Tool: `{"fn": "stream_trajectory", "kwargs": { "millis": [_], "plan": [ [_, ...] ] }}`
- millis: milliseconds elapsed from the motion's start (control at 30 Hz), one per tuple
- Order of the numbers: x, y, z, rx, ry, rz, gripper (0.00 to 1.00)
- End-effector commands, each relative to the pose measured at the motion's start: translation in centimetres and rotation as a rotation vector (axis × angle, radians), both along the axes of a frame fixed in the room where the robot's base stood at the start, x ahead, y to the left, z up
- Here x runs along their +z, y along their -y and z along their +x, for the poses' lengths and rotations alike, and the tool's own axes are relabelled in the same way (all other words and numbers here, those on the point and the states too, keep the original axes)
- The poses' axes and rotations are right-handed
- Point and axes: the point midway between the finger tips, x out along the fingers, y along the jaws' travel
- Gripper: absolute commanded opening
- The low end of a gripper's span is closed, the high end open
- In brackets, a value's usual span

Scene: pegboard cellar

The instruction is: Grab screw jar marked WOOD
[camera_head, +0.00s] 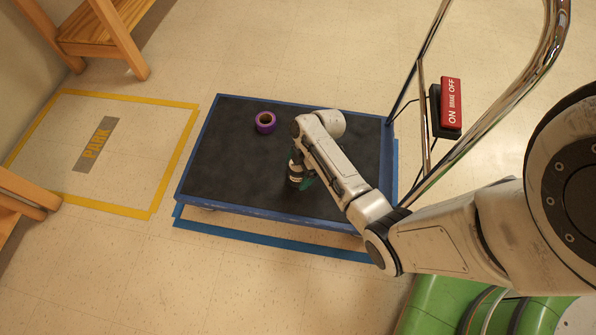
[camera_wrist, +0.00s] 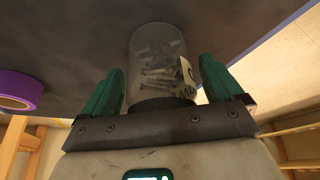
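A clear screw jar (camera_wrist: 158,60) with a dark lid end (camera_wrist: 160,104) stands between the two green fingers of my gripper (camera_wrist: 162,72) in the wrist view. Grey screws show inside it. A pale label with dark letters is partly turned away on its right side, and I cannot read the whole word. Narrow gaps seem to show between the jar and both fingers, so the gripper looks open around it. In the head view my gripper (camera_head: 302,182) is low over the front part of the cart's dark deck (camera_head: 235,165); the jar is hidden there by my arm.
A purple tape roll (camera_head: 265,122) lies on the deck, back left of my gripper. The cart's chrome handle (camera_head: 530,75) with a red brake sign (camera_head: 451,102) rises at the right. A yellow-taped PARK area (camera_head: 150,135) and wooden furniture (camera_head: 95,30) are at the left.

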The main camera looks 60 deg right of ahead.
Motion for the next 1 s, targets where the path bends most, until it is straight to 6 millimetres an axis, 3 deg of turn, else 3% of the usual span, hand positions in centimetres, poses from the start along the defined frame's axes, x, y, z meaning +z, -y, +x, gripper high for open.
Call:
{"fn": "stream_trajectory", "kwargs": {
  "millis": [67,667,1000],
  "plan": [
    [0.01,0.00,0.00,0.000,0.000,0.000,0.85],
    [0.00,0.00,-0.02,0.000,0.000,0.000,0.28],
    [0.47,0.02,0.03,0.001,0.001,-0.001,0.28]
  ]
}}
